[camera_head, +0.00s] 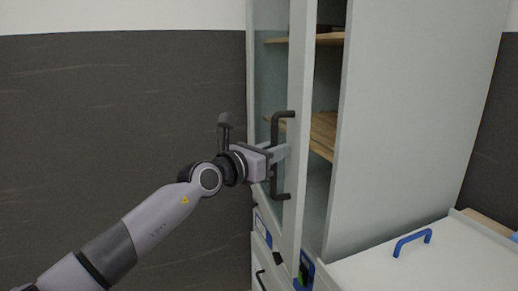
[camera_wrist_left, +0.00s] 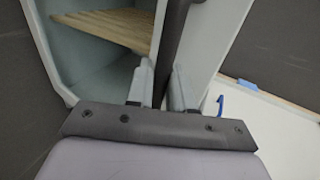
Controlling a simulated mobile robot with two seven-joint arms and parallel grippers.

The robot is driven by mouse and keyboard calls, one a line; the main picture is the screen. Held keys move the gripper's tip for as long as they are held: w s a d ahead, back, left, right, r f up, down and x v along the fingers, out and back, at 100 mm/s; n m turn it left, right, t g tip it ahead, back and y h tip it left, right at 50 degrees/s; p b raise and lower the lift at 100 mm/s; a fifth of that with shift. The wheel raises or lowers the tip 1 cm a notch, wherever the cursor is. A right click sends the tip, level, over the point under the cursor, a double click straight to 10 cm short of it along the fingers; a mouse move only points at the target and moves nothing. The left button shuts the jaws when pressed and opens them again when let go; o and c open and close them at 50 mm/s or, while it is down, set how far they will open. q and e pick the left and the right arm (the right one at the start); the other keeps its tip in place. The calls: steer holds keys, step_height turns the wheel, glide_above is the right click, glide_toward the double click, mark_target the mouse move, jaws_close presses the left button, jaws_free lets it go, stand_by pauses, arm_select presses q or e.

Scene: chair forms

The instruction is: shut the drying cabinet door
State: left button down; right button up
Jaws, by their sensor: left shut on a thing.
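The drying cabinet door (camera_head: 299,75) has a light frame and a glass panel, and it stands partly open in the head view. Its dark upright bar handle (camera_head: 276,186) is on the door's frame. My left gripper (camera_head: 281,153) is at the middle of the handle, shut on it. In the left wrist view the handle (camera_wrist_left: 172,45) runs between the two fingers of the left gripper (camera_wrist_left: 163,84). The cabinet (camera_head: 412,110) shows an opening with wooden shelves (camera_head: 322,130) behind the door. My right gripper is not in view.
A white lidded unit (camera_head: 415,262) with a blue handle (camera_head: 412,242) stands at the lower right, beside the cabinet. A dark wall panel (camera_head: 120,120) fills the left. Several small blue and green items sit low by the door's bottom.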

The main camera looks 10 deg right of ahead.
arm_select(q)
steer(key=shift+d, duration=0.45)
steer(key=c, duration=1.2)
jaws_free()
steer(key=shift+a, duration=0.2)
steer(key=shift+p+v, duration=1.2)
steer(key=shift+v, duration=2.3)
